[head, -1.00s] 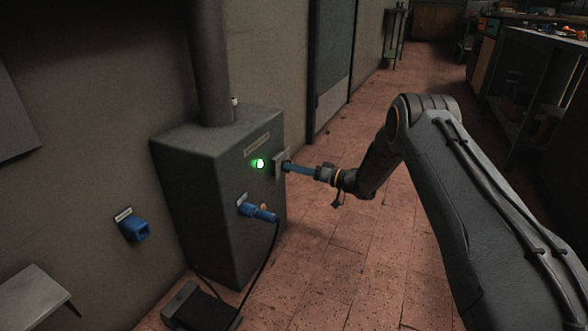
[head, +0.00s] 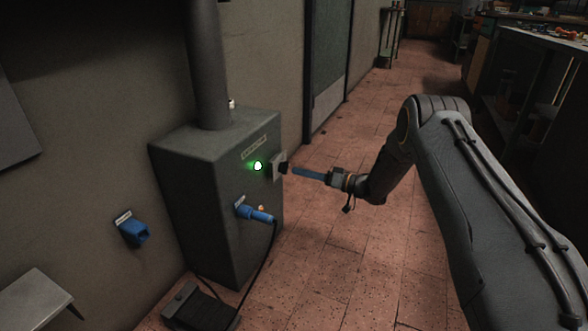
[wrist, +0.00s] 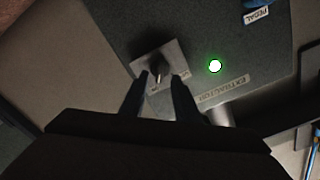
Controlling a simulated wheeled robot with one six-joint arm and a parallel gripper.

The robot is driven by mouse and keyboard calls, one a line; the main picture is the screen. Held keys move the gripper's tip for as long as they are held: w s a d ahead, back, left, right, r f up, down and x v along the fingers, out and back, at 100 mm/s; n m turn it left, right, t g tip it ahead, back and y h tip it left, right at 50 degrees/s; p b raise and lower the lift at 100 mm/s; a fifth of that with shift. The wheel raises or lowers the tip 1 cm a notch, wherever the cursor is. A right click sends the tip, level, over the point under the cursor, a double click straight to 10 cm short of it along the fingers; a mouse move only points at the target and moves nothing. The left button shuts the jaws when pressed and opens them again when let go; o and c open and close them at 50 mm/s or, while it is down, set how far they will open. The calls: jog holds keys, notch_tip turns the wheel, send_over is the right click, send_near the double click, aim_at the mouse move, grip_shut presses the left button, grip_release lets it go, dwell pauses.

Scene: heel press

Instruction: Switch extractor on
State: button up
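The extractor (head: 215,185) is a dark grey box with a pipe on top, standing against the wall. Its green lamp (head: 258,166) is lit and also shows in the wrist view (wrist: 215,66). Right of the lamp in the head view is a light switch plate (head: 278,159) with a dark lever (head: 284,168). The wrist view shows the plate (wrist: 172,56) and lever (wrist: 158,72) near the fingertips. My gripper (wrist: 160,77) has blue fingers, open and empty, with a gap between them. In the head view my gripper (head: 293,170) is just short of the lever, apart from it.
A blue plug (head: 258,214) sits in the box front below the lamp, its cable running to a black foot pedal (head: 200,308) on the floor. A blue wall socket (head: 134,231) is at left. The tiled floor right of the box is clear.

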jog(key=shift+p+v, duration=0.35)
jog(key=shift+v, duration=1.1)
